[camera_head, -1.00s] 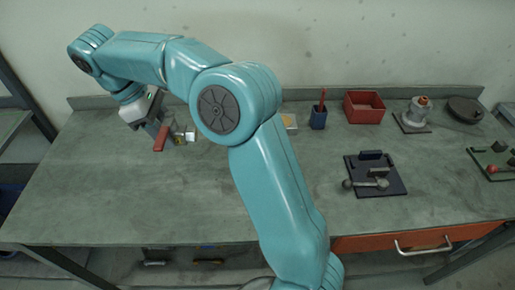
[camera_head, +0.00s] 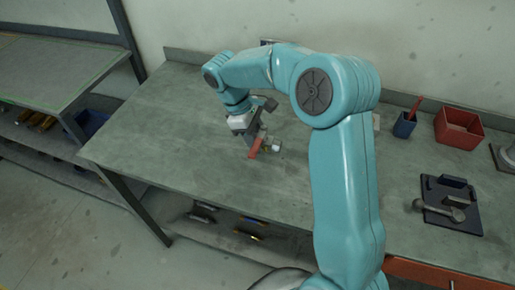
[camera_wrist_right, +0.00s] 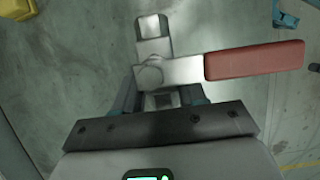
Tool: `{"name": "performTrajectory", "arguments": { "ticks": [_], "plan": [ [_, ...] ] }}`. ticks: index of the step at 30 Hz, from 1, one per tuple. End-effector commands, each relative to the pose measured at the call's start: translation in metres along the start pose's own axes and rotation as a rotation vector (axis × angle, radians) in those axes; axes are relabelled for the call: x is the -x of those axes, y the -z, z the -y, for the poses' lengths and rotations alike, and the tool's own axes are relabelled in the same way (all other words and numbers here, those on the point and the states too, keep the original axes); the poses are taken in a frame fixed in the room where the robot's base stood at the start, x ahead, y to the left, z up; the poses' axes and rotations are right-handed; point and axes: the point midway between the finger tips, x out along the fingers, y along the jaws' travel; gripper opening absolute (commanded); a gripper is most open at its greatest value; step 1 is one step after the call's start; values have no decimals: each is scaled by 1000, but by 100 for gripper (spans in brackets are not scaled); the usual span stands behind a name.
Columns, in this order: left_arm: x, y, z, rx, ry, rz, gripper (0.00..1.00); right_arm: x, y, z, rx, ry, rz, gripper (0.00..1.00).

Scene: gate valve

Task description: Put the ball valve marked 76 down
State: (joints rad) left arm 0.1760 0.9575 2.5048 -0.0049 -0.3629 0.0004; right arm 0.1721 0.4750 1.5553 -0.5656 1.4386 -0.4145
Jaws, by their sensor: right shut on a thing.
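The ball valve has a red lever (camera_head: 254,149) and a pale metal body. In the right wrist view its silver body (camera_wrist_right: 165,70) sits between the fingers, with the red lever (camera_wrist_right: 255,62) pointing right. I cannot read a marking on it. My right gripper (camera_head: 252,136) is shut on the valve over the left part of the grey-green bench (camera_head: 175,125). I cannot tell whether the valve touches the bench. Small pale and yellowish parts (camera_head: 272,145) show just right of the lever; whether they belong to the valve is unclear. My left gripper is not in view.
A blue cup (camera_head: 404,126), a red bin (camera_head: 459,129) and a dark plate with a fitting (camera_head: 449,206) stand to the right. Another bench (camera_head: 55,70) stands at the left, with a floor gap between. The main bench's left part looks clear.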

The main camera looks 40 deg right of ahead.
Motion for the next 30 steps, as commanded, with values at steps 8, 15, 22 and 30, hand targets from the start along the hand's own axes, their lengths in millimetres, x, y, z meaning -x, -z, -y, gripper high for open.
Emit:
{"name": "performTrajectory", "arguments": {
  "ticks": [8,15,22,30],
  "plan": [
    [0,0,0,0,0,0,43,-33,13,0,0,2,2,0],
    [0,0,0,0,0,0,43,-41,17,0,-1,-1,-1,0],
    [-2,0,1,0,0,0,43,-44,19,0,-1,0,-1,0],
    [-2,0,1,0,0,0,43,-44,18,0,-1,0,0,66]
  ]
}}
